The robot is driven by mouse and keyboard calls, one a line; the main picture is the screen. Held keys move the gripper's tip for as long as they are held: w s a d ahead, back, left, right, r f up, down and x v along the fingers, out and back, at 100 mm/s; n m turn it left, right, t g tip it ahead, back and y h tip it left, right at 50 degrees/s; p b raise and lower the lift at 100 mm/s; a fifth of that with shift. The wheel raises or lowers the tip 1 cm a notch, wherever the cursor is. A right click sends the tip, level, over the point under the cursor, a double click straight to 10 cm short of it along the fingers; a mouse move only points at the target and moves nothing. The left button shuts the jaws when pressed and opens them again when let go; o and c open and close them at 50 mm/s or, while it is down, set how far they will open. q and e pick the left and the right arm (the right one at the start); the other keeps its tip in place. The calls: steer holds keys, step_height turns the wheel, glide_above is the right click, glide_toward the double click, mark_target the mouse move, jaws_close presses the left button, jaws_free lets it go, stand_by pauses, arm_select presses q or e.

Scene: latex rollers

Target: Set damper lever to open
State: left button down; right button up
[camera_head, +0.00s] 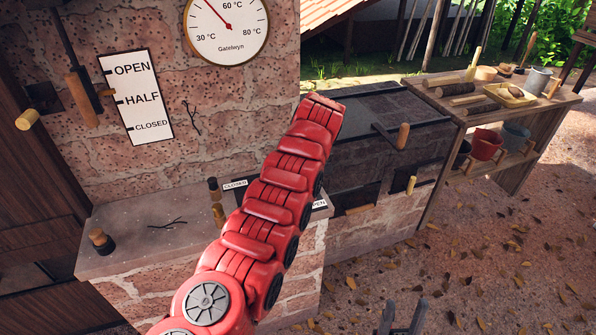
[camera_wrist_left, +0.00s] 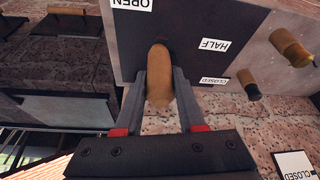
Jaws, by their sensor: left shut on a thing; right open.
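A dark label plate (camera_head: 242,193) lies on the stone ledge, with CLOSED showing at its left and part of OPEN at its right. My left arm hides its middle and the left gripper in the head view. In the left wrist view, my left gripper (camera_wrist_left: 159,100) is shut on the wooden handle (camera_wrist_left: 158,72) of a lever at this plate (camera_wrist_left: 185,55), whose labels appear upside down. The handle stands between the OPEN and HALF labels. My right gripper (camera_head: 402,318) is open and empty at the bottom. I cannot tell which lever is the damper's.
Two wooden knobs (camera_head: 213,188) (camera_head: 218,215) stand beside the plate; a third (camera_head: 99,241) is at the ledge's left. A wall lever (camera_head: 82,100) hangs beside an OPEN/HALF/CLOSED sign (camera_head: 137,97). A thermometer (camera_head: 227,27) is above. A wooden bench (camera_head: 440,78) with buckets is at right.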

arm_select(q)
steer(key=shift+w+d+r, duration=0.1)
steer(key=shift+r, duration=0.05)
steer(key=c, duration=0.8)
jaws_free()
steer(key=shift+c, duration=0.2)
steer(key=o, duration=0.3)
steer(key=shift+o, duration=0.2)
steer(key=b+v, duration=0.1)
steer(key=v, duration=1.6)
